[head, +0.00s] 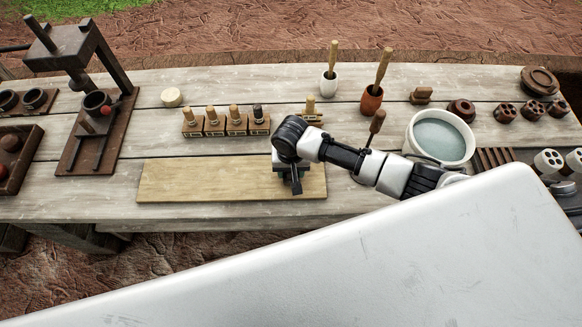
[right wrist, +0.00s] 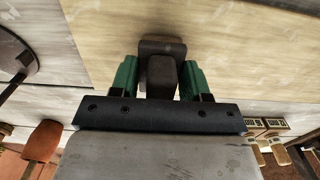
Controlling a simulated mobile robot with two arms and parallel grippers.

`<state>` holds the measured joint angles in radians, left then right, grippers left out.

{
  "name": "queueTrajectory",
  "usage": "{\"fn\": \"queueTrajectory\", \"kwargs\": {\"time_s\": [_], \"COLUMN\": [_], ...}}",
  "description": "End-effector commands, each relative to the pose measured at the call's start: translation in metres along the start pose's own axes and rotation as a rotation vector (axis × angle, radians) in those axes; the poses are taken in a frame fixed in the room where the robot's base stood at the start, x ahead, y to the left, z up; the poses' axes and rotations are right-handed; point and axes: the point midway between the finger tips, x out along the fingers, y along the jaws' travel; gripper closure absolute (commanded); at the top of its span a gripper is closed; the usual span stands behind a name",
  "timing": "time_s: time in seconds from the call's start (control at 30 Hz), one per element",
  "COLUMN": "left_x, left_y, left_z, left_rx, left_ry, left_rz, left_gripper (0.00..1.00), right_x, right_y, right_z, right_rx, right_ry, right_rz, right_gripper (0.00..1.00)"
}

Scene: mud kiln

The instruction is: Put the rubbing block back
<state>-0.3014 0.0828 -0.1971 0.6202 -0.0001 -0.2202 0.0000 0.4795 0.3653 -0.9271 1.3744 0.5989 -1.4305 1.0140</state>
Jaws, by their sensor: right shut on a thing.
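My right gripper (head: 289,178) is over the right part of the pale wooden board (head: 205,181). In the right wrist view its green-padded fingers (right wrist: 161,78) are shut on a small dark block with a raised grip, seemingly the rubbing block (right wrist: 162,47). Whether the block touches the board or hangs just above it I cannot tell. In the head view my wrist mostly hides the block. My left gripper is in neither view.
Several wooden stamps (head: 227,123) stand in a row behind the board, with another stamp (head: 311,110) to their right. A press (head: 76,125) stands left.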

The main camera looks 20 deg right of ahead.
Motion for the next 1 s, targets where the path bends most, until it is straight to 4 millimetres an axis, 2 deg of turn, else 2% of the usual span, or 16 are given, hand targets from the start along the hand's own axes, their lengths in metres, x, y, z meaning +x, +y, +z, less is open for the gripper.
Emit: {"fn": "queueTrajectory", "kwargs": {"time_s": [0.37,0.4,0.57,0.83,1.0], "left_x": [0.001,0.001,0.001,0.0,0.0], "left_y": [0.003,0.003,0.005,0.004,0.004], "left_z": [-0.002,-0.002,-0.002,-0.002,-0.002], "left_rx": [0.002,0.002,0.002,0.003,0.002], "left_ry": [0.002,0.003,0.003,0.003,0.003], "left_rz": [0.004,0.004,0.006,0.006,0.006], "left_gripper": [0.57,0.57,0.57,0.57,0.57], "right_x": [0.005,0.005,0.005,0.004,-0.012], "right_y": [0.0,0.0,0.0,0.0,0.0], "right_z": [0.0,0.0,0.0,0.0,-0.001], "right_rx": [0.0,0.0,-0.001,-0.001,-0.001], "right_ry": [0.0,-0.001,0.0,0.0,0.001], "right_rz": [-0.001,0.0,0.0,0.0,-0.003], "right_gripper": [0.76,0.52,0.28,0.28,0.28]}}
